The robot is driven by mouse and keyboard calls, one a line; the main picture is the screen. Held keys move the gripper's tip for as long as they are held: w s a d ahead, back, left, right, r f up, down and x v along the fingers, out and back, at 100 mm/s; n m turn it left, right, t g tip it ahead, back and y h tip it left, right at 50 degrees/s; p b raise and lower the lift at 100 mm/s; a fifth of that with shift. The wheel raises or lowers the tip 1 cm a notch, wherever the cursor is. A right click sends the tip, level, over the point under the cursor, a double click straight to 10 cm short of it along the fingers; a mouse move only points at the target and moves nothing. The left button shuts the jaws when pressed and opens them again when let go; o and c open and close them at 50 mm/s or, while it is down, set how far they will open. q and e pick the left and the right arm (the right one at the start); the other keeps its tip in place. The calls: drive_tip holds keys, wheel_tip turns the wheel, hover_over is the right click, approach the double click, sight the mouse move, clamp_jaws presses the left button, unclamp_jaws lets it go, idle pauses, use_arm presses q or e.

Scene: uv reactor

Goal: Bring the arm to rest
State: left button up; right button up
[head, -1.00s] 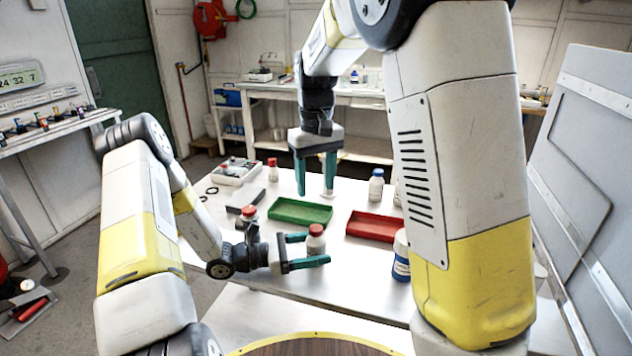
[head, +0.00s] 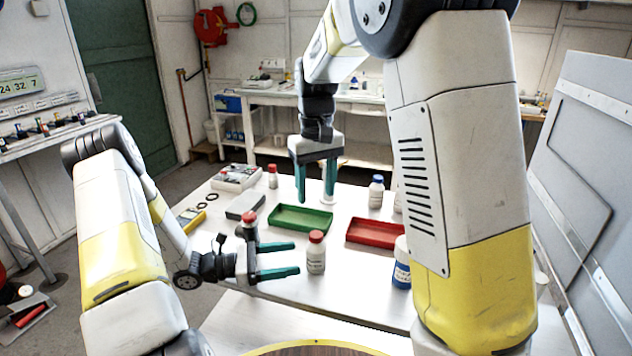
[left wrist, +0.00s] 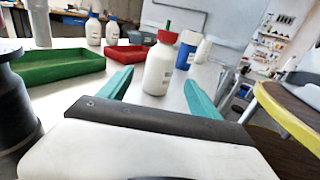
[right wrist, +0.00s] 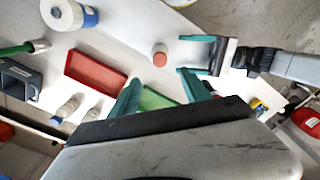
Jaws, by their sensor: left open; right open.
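My left gripper (head: 280,260) is open and empty low over the front of the table, its teal fingers pointing right. A white bottle with a red cap (head: 316,253) stands upright just beyond its fingertips, apart from them. The left wrist view shows this bottle (left wrist: 160,64) standing ahead, between the fingers' directions. My right gripper (head: 316,180) is open and empty, pointing down above the back of the table, behind the green tray. The right wrist view shows its teal fingers (right wrist: 160,92) apart with nothing held.
A green tray (head: 301,228) and a red tray (head: 350,240) lie on the table (head: 215,228). A blue-labelled bottle (head: 401,272) stands at the right, partly behind my right arm. A blue-capped bottle (head: 376,192) stands farther back.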

use_arm(q)
drive_tip(key=s+r+m+g+y, duration=0.5)
drive_tip(key=s+r+m+y, duration=0.4)
drive_tip(key=r+m, duration=0.4)
drive_tip(key=s+a+r+m+t+y, duration=0.3)
drive_tip(key=s+r+m+t, duration=0.1)
drive_tip(key=r, duration=0.3)
drive_tip(key=s+a+r+m+t+y, duration=0.3)
drive_tip(key=s+r, duration=0.2)
drive_tip(key=r, duration=0.2)
drive_tip(key=shift+a+r+m+t, duration=0.15)
drive_tip(key=shift+a+m+t, duration=0.15)
drive_tip(key=shift+m+t, duration=0.1)
use_arm(e)
drive_tip(key=s+d+r+m+t+y, duration=0.1)
drive_tip(key=s+d+r+m+t, duration=0.1)
drive_tip(key=s+d, duration=0.5)
drive_tip(key=s+d+r+m+t+y, duration=0.1)
drive_tip(key=s+d+r+m+t, duration=0.1)
drive_tip(key=s+d+r+t, duration=0.2)
drive_tip(key=s+d+r, duration=0.1)
drive_tip(key=s+d, duration=0.2)
drive_tip(key=s, duration=0.5)
drive_tip(key=shift+s+r+m, duration=0.15)
drive_tip(key=shift+s+m, duration=0.15)
drive_tip(key=shift+s, duration=0.05)
